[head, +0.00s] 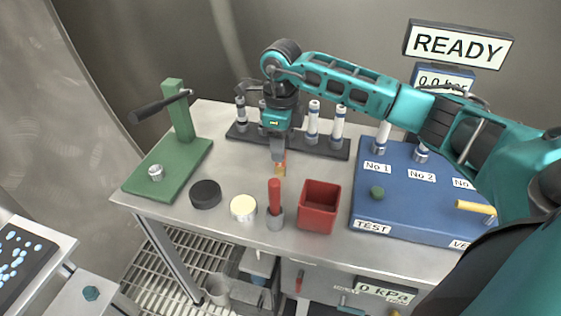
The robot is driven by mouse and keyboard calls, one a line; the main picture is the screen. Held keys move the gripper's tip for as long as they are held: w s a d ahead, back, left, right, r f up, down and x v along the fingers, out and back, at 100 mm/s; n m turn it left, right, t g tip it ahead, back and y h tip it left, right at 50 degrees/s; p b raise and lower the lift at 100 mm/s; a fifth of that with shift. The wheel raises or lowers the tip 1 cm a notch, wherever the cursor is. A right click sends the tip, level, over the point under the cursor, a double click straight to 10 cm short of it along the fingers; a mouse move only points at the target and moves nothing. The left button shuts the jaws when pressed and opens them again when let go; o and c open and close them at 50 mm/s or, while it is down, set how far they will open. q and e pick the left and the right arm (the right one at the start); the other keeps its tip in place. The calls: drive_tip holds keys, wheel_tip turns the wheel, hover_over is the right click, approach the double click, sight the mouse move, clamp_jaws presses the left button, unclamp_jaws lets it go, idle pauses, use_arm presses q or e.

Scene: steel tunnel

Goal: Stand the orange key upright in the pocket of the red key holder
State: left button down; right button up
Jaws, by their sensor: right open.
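My right gripper (278,154) points straight down over the middle of the table and is open. The orange key (280,170) is a small orange piece right below its fingertips, partly hidden by them. A bit of red shows close beside the key, behind the fingers; I cannot tell whether this is the red key holder or whether the key stands in a pocket. My left gripper is out of view.
A red open box (319,207) and a red-handled tool in a grey cup (276,220) stand in front. A black disc (205,194) and a cream disc (243,208) lie left. A vial rack (329,149) is behind, a blue test panel (410,205) right, a green press (165,170) left.

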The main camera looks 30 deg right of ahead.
sight(281, 165)
wheel_tip(281, 165, down, 4)
drive_tip(key=shift+r, duration=0.1)
drive_tip(key=shift+c, duration=0.3)
clamp_jaws()
